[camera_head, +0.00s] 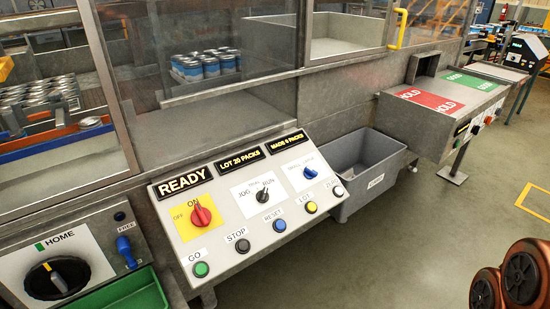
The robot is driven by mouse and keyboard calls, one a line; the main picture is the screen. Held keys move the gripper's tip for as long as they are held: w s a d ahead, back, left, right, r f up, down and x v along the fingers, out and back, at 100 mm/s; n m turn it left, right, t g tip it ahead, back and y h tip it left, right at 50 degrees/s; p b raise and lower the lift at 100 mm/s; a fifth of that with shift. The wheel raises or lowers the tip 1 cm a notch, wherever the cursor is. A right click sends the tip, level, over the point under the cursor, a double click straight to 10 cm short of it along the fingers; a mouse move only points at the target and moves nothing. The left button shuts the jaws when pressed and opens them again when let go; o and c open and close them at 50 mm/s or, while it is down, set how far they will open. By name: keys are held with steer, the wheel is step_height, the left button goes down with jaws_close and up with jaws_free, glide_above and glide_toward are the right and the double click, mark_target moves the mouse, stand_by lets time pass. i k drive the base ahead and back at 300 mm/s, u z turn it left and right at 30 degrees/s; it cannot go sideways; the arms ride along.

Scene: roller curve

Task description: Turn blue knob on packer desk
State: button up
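The packer desk (218,245) is a sloped metal control panel in the middle of the head view. The blue knob (310,173) sits at its upper right, on a small white plate with lettering too small to read surely. A black selector knob (262,195) marked JOG and RUN is to its left. A red knob (201,216) on a yellow plate is further left, pointing near ON. A row of buttons runs along the front, including a blue button (279,225) marked RESET. My gripper is not in view.
A grey bin (366,170) stands right behind the desk. At left, another panel has a black dial (58,279), a blue handle (126,251) and a green tray (128,292). A red HOLD plate (430,101) lies at upper right.

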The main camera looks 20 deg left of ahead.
mark_target(309, 174)
steer(key=u, duration=0.95)
steer(key=i, duration=0.85)
steer(key=u, duration=0.9)
